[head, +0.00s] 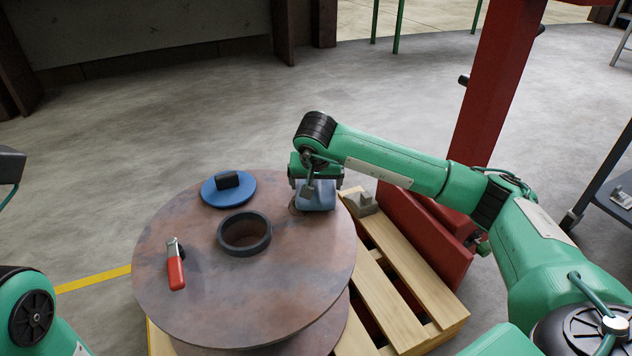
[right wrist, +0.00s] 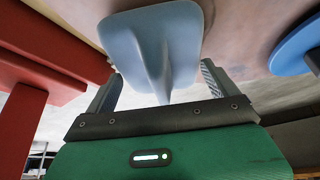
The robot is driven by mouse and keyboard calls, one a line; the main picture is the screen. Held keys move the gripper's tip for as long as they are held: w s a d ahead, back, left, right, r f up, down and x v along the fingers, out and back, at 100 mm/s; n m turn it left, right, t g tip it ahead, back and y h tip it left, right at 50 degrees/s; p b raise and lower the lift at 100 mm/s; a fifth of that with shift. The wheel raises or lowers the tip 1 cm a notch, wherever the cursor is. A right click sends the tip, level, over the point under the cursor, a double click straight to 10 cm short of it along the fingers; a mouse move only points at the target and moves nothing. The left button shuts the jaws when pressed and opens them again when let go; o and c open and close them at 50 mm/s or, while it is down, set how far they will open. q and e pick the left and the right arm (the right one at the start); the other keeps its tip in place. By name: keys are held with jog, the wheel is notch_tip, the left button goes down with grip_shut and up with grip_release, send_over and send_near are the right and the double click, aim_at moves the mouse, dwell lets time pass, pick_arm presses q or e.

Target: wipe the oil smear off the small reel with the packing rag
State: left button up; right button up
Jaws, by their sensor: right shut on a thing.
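The steel reel (head: 210,300) lies flat on a pallet, its round rusty-brown upper flange facing up. The packing rag (head: 316,198) is pale blue-grey and sits at the flange's far right edge. My right gripper (head: 316,184) is above it, shut on its gathered middle; the right wrist view shows the rag (right wrist: 150,45) folded between the two fingers, spread against the flange. A dark brownish patch, possibly the oil smear (head: 296,205), shows just left of the rag; the rag hides part of that area. My left gripper is not in view.
A dark ring (head: 245,250) stands mid-flange. A blue disc with a black block (head: 228,194) lies behind it, a red-handled tool (head: 176,272) at left. A grey block (head: 362,203) sits on the wooden pallet (head: 400,315). A red post (head: 497,90) rises behind my right arm.

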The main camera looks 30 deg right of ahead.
jog(key=shift+f+b, duration=0.45)
jog(key=shift+f, duration=0.55)
jog(key=shift+a, duration=0.1)
